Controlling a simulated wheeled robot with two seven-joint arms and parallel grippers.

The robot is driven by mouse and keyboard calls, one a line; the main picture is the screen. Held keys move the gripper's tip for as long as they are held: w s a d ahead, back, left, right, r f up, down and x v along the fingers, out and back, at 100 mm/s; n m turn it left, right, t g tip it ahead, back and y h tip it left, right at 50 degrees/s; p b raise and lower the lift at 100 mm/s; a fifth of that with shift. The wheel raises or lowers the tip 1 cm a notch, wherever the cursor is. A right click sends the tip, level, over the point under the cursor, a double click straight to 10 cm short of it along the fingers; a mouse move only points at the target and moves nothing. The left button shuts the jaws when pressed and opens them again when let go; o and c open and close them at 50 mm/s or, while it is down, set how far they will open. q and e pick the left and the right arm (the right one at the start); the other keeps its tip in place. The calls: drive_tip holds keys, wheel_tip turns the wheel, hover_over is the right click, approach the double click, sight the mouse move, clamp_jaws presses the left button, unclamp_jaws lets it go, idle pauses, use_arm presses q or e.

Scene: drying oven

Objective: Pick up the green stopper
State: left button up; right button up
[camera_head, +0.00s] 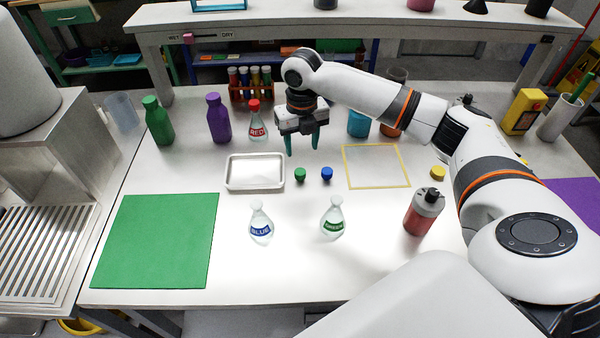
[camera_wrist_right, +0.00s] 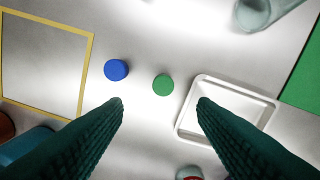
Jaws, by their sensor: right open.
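The green stopper (camera_head: 300,174) stands on the white table, between the metal tray and the blue stopper (camera_head: 327,173). In the right wrist view the green stopper (camera_wrist_right: 163,85) lies just beyond the fingertips, roughly between them, with the blue stopper (camera_wrist_right: 117,70) to its left. My right gripper (camera_head: 302,150) is open and empty, pointing down above the table behind the stoppers. Its dark green fingers (camera_wrist_right: 160,102) are spread wide in the wrist view. My left gripper is not in view.
The metal tray (camera_head: 255,188) is left of the stoppers, and a yellow-framed square (camera_head: 376,184) is right. Flasks labelled BLUE (camera_head: 260,225) and GREEN (camera_head: 333,218) stand in front. A red-stoppered flask (camera_head: 255,130) stands behind. The table directly around the green stopper is clear.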

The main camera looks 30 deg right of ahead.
sight(300, 171)
wheel_tip(300, 171, down, 3)
drive_tip(key=shift+r, duration=0.15)
drive_tip(key=shift+w+f, duration=0.1)
drive_tip(key=shift+f, duration=0.2)
drive_tip(key=f, duration=0.2)
drive_tip(key=f+p, duration=0.1)
drive_tip(key=f, duration=0.1)
drive_tip(key=shift+s+a, duration=0.2)
drive_tip(key=shift+a, duration=0.05)
drive_tip(key=shift+f, duration=0.65)
drive_tip(key=shift+c, duration=1)
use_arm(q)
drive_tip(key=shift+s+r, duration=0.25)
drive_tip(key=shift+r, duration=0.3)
use_arm(e)
drive_tip(key=c, duration=0.8)
